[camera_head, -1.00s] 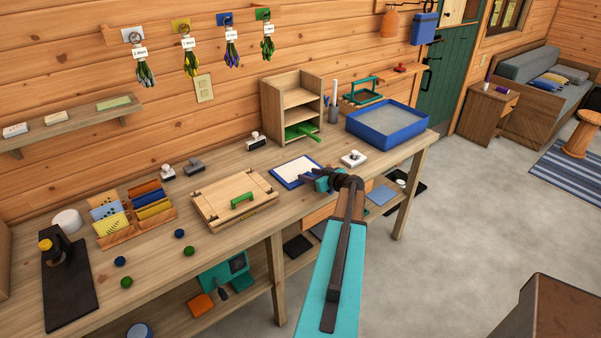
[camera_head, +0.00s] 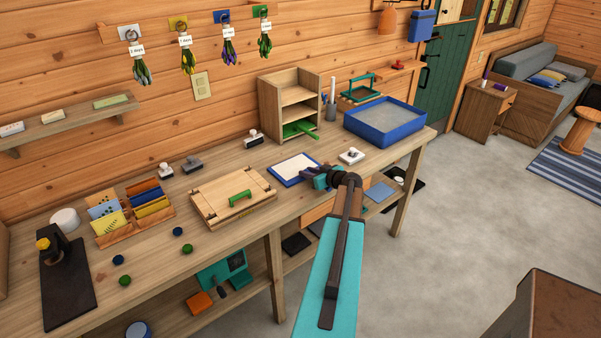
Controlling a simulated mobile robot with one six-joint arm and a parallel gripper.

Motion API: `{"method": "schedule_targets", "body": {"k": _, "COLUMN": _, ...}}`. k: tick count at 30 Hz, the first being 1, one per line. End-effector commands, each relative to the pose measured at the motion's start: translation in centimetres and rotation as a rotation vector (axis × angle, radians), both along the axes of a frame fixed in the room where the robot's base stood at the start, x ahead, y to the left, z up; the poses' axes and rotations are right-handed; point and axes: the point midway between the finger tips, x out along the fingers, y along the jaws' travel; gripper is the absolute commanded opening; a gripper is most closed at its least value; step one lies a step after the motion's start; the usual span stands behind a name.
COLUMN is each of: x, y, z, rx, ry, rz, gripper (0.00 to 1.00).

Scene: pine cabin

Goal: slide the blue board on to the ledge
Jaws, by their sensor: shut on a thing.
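My arm hides the fingertips in part, and I cannot tell whether the board is lifted at all. A wooden shelf unit (camera_head: 272,107) stands behind the board, with a green board (camera_head: 298,129) poking out of its lowest level. I cannot tell for sure which surface is the ledge.
A white-topped stamp (camera_head: 351,156) and a blue tray (camera_head: 385,133) stand right of the board. The wooden press (camera_head: 232,199) is close on the left. Another stamp (camera_head: 253,139) is behind. The bench strip between board and shelf unit is clear.

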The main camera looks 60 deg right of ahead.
Motion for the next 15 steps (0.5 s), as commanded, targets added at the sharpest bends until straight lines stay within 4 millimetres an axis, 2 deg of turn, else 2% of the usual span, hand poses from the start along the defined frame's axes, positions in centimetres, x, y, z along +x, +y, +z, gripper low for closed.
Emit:
{"method": "schedule_targets", "body": {"k": 8, "x": 0.0, "y": 0.0, "z": 0.3, "rx": 0.0, "ry": -0.001, "rz": 0.0, "gripper": 0.0}}
{"method": "schedule_targets", "body": {"k": 15, "x": 0.0, "y": 0.0, "z": 1.6, "rx": -0.002, "ry": -0.001, "rz": -0.001, "gripper": 0.0}}
